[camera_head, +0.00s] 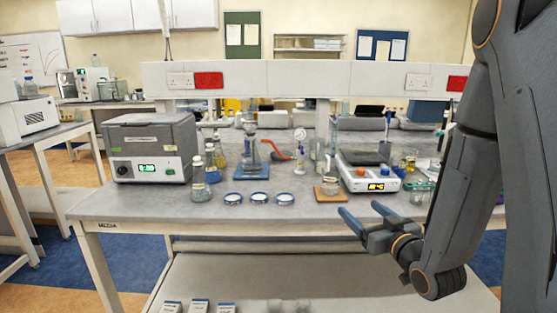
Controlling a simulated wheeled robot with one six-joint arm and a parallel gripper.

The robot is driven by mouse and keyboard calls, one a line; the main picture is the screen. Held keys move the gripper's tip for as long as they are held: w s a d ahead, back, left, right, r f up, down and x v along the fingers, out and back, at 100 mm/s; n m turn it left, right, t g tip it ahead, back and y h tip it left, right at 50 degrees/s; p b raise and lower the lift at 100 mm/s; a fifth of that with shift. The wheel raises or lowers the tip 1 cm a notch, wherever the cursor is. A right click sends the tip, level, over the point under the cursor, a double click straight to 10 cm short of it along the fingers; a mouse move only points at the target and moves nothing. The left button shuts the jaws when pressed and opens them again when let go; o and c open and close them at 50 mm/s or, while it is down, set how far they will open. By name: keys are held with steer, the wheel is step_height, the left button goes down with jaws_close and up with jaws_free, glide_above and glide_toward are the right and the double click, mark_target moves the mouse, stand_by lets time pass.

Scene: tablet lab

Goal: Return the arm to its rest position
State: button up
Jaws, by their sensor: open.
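My gripper (367,215) is at the right of the head view, in front of the bench's front edge. Its two blue-tipped fingers are spread apart with nothing between them. It points up and to the left. My dark grey arm (465,170) hangs down the right side of the view, bent at the bottom. It hides part of the bench's right end.
The dishes and beaker stand near the front edge. A lower shelf (250,275) lies below.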

steer(key=s+f+m+g+h, duration=0.2)
steer(key=s+f+g+h, duration=0.3)
steer(key=s+f+g, duration=0.35)
steer(key=s+a+r+m+g, duration=0.1)
steer(key=s+a+g, duration=0.2)
steer(key=s+g, duration=0.4)
steer(key=s, duration=0.8)
steer(key=shift+s+a+r+g, duration=0.2)
steer(key=shift+s+r+g, duration=0.05)
steer(key=shift+s+g, duration=0.1)
